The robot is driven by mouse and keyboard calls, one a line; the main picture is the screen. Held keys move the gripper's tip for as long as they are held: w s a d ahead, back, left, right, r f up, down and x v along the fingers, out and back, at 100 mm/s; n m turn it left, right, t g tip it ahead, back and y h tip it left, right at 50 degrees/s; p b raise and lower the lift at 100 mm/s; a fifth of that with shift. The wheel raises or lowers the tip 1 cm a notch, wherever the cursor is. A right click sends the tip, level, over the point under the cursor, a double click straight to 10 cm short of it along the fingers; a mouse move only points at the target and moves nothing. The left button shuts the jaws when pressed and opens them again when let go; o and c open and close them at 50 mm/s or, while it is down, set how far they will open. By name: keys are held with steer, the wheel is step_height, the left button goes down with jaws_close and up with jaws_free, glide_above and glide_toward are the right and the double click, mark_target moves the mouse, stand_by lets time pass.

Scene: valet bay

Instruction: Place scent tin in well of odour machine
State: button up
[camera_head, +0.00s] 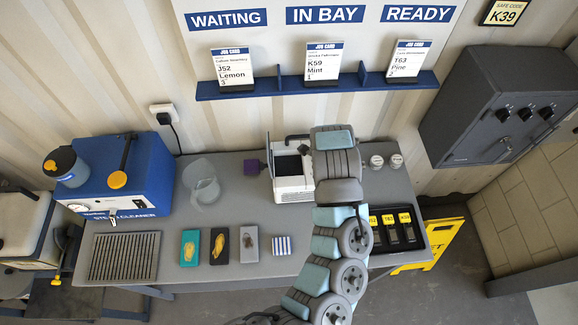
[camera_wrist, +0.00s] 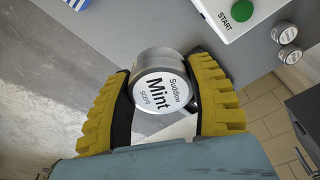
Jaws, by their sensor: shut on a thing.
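A round silver tin with a white label reading "Mint" (camera_wrist: 160,92) sits between the two yellow ridged fingers of my gripper (camera_wrist: 163,84) in the wrist view. The gripper is shut on it, with its label facing the camera. The white odour machine (camera_head: 293,187) stands on the bench in the head view, with a dark recess in its top; my arm covers its right side. In the wrist view, part of the machine (camera_wrist: 217,12) with a green START button shows beyond the tin, at upper right. The gripper and tin are hidden behind my arm in the head view.
Two other tins (camera_head: 376,162) (camera_head: 396,161) stand right of the machine. A blue steam cleaner (camera_head: 125,175) is farther left. A black key tray (camera_head: 396,236) lies at the bench's right front.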

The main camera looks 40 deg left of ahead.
mark_target(289, 168)
steer(key=shift+s+a+f+m, duration=0.1)
steer(key=shift+a+f+m, duration=0.4)
steer(key=shift+a, duration=1.4)
steer(key=shift+s+a+f+m, duration=0.1)
steer(key=shift+a+f+m, duration=0.45)
steer(key=shift+a, duration=1.3)
steer(key=shift+a+f+m, duration=0.3)
steer(key=shift+a+m, duration=0.35)
steer(key=shift+a, duration=1.25)
steer(key=shift+w+a+f, duration=0.1)
steer(key=shift+w+a, duration=0.2)
steer(key=shift+a, duration=0.3)
steer(key=a+f+b, duration=0.1)
steer(key=b, duration=0.1)
steer(key=w+a+f+b, duration=0.1)
steer(key=b, duration=0.1)
steer(key=a+f+b, duration=0.1)
steer(key=b, duration=0.1)
steer(key=shift+w+a+f+b, duration=0.15)
steer(key=shift+w+a+b, duration=0.05)
steer(key=shift+w+b, duration=0.15)
steer(key=shift+w+a+f, duration=0.35)
steer(key=shift+a+f, duration=0.4)
steer(key=shift+a, duration=0.1)
steer(key=shift+w+a+f, duration=0.35)
steer(key=shift+a+f, duration=0.2)
steer(key=shift+f, duration=0.25)
